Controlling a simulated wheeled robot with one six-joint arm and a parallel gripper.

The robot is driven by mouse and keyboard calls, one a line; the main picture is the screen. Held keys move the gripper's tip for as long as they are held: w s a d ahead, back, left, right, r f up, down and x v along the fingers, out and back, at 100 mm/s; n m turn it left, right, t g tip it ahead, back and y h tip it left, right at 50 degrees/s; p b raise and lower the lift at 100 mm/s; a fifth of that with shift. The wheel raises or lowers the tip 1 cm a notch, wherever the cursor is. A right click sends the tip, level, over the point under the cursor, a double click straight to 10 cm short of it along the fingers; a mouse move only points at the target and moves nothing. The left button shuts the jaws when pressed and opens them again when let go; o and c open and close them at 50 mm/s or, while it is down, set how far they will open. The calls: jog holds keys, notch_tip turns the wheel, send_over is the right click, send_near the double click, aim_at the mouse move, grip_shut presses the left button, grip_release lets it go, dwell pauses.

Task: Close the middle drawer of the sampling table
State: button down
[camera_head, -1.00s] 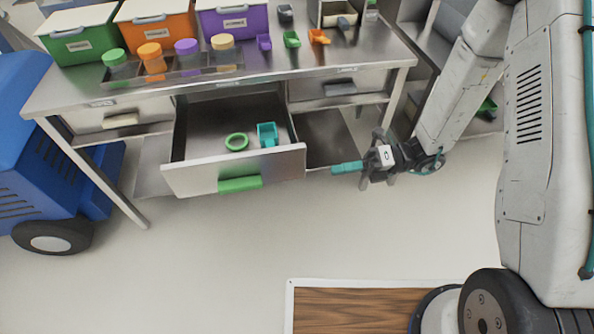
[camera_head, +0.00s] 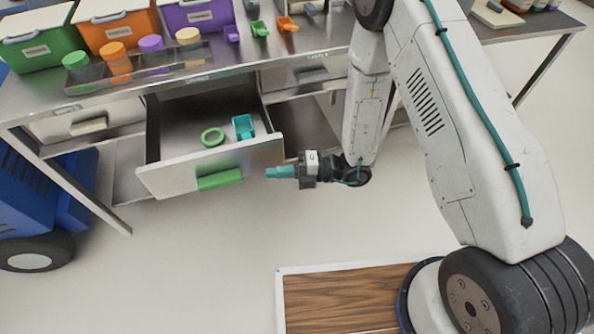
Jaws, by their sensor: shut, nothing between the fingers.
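The sampling table (camera_head: 105,93) is a metal bench across the upper left. Its middle drawer (camera_head: 155,181) is pulled out toward me, with a green handle (camera_head: 220,179) on its pale front. A green ring (camera_head: 212,137) and a teal scoop-like piece (camera_head: 243,127) lie inside it. My gripper (camera_head: 270,173) has teal fingers, is shut and empty, and points left.
Green (camera_head: 38,50), orange (camera_head: 118,27) and purple (camera_head: 197,17) bins stand on the tabletop, with several coloured lidded jars before them. A blue wheeled machine (camera_head: 40,195) is at the left. A wood-topped platform (camera_head: 345,300) is at the bottom. The floor before the drawer is clear.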

aim_at(275, 161)
jog(key=shift+w+a, duration=0.2)
jog(key=shift+w, duration=1.55)
jog(key=shift+w, duration=0.1)
